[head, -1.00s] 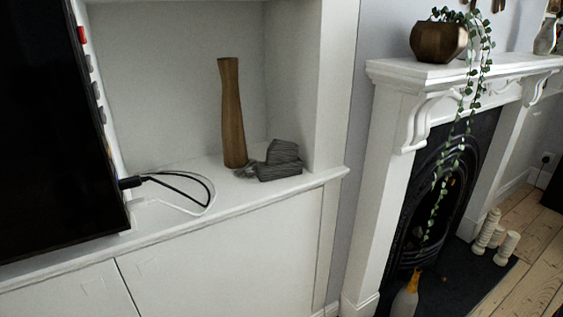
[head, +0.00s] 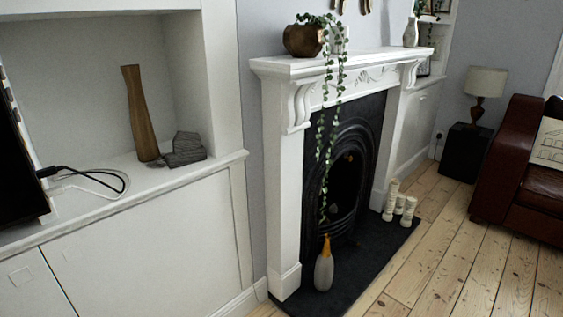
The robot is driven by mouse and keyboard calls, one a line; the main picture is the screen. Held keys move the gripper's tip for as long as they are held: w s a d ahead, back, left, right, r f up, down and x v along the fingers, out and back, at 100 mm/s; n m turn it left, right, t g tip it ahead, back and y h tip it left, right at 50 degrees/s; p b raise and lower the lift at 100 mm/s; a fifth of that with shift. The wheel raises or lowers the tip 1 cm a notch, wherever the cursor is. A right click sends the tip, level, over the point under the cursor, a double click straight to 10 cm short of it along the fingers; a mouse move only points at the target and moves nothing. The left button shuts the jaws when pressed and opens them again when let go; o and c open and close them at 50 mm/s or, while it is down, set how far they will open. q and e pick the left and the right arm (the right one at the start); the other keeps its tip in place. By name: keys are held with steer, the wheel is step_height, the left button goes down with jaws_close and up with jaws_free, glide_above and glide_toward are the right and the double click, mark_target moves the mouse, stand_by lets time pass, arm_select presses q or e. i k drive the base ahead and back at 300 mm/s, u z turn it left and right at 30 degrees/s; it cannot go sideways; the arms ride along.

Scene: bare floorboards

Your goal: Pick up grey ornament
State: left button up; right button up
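A dark grey, stone-like ornament (head: 185,150) rests on the white alcove shelf at the left of the head view, beside a tall brown wooden vase (head: 141,114). A second greyish piece, a bottle-shaped vase with an orange neck (head: 324,271), stands upright on the dark hearth. A small pale grey vase (head: 411,33) stands on the far end of the mantelpiece. I cannot tell from the picture which of these the task names. Neither of my grippers is in view.
The white cabinet (head: 160,245) under the shelf and the fireplace surround (head: 283,180) stand close in front. A television edge and cables (head: 95,180) are at the left. Pillar candles (head: 400,205) stand on the hearth (head: 365,255). Bare floorboards (head: 450,255) lie open toward a red sofa (head: 525,185).

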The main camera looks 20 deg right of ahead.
mark_target(188, 149)
steer(key=u, duration=0.4)
steer(key=k, duration=0.3)
steer(key=z, duration=1.25)
steer(key=i, duration=1.6)
steer(key=u, duration=0.75)
